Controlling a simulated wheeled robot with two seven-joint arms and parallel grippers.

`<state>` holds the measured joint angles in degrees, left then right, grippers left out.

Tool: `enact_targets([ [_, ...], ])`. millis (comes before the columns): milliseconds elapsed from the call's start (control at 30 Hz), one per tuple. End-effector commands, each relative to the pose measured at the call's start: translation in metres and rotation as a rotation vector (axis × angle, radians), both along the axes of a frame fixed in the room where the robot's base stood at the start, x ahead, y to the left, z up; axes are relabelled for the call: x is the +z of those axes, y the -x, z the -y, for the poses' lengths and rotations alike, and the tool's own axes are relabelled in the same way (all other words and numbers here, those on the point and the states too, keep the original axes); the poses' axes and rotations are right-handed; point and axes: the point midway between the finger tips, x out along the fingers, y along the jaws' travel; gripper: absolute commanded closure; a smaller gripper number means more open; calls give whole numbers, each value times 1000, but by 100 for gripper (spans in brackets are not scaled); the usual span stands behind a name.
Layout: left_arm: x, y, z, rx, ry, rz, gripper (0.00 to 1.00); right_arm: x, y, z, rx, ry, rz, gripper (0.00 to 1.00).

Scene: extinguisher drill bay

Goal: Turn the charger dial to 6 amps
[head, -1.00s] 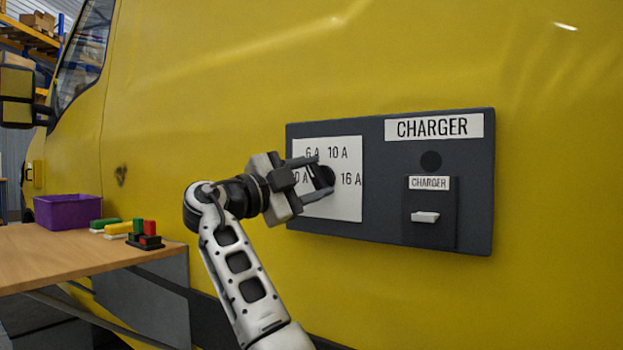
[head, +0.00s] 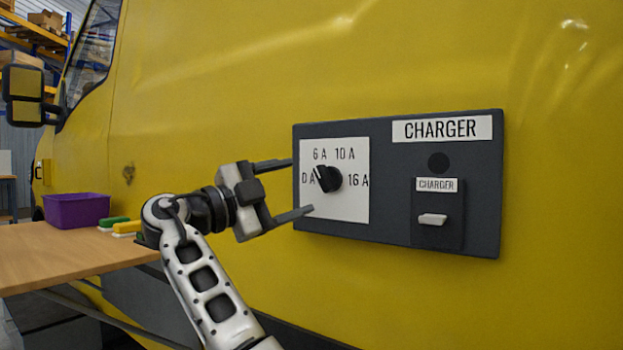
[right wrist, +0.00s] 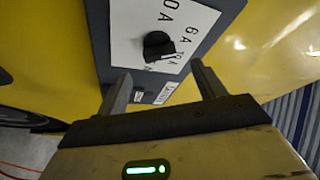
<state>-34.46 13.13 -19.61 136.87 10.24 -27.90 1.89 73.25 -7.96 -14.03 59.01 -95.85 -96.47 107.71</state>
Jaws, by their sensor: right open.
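The charger panel (head: 390,235) is a dark grey box on the yellow vehicle side. Its white plate (head: 345,208) carries the labels 0 A, 6 A, 10 A and 16 A around a black dial (head: 328,179). The dial's pale mark points up and left, near 6 A; I cannot tell whether it lines up exactly. My right gripper (head: 300,187) is open and empty, left of the dial and apart from it. In the right wrist view the dial (right wrist: 158,46) shows beyond the two spread fingers (right wrist: 160,72). My left gripper is not in view.
A white switch (head: 432,219) and a dark round spot (head: 438,161) are on the panel's right half. A wooden table (head: 70,260) at left holds a purple bin (head: 76,210) and green and yellow pieces. The yellow vehicle wall (head: 220,90) stands close behind the gripper.

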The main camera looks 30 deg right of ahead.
Motion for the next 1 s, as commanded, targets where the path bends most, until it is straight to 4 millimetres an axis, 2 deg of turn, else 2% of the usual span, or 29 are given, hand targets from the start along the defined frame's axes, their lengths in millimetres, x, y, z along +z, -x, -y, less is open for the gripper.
enact_targets([
  [33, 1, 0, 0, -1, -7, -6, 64, -1, 0, -14, 4, 0, -2, 31],
  [200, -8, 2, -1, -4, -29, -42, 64, -8, 2, -53, 4, 0, -1, 31],
  [400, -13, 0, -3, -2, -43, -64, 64, -15, 4, -83, 2, 0, 1, 31],
  [600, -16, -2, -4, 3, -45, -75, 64, -18, 5, -93, 1, -1, 2, 31],
  [1000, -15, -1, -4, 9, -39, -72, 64, -18, 5, -93, 0, -1, 2, 31],
])
